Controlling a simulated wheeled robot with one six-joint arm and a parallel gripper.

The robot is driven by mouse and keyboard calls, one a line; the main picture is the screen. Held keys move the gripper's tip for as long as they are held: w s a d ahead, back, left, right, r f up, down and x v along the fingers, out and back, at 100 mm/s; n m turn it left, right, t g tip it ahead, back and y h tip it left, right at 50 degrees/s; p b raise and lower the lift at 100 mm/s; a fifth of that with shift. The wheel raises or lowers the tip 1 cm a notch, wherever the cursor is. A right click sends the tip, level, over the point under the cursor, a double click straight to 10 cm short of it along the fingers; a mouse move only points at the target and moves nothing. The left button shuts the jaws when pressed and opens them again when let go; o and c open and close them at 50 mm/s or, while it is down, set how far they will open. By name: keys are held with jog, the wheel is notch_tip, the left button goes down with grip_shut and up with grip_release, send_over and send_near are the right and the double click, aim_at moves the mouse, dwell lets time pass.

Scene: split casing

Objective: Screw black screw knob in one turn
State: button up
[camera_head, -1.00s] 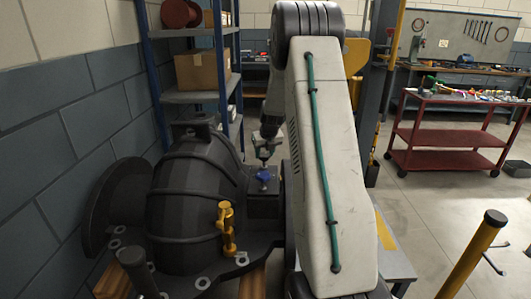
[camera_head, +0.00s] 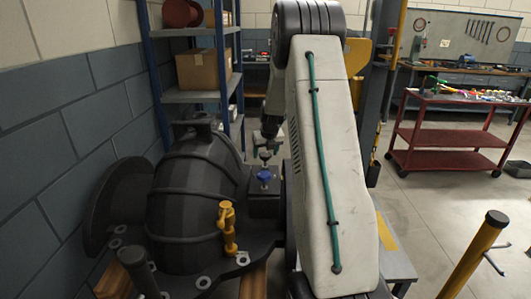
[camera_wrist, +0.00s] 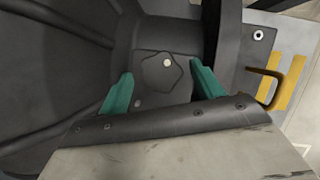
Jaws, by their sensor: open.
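In the head view my gripper (camera_head: 265,147) is over the block at the right of the casing (camera_head: 195,200). A small dark shape (camera_head: 265,156) under it may be the knob.
A blue knob (camera_head: 264,175) is on the block's near face. A yellow valve fitting (camera_head: 227,228) stands on the casing's front flange. A yellow bent handle (camera_wrist: 270,85) is right of the fingers in the wrist view. A red cart (camera_head: 445,136) stands farther back.

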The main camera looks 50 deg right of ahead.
jog(key=v, duration=0.7)
jog(key=shift+r, duration=0.25)
jog(key=shift+s+a, duration=0.1)
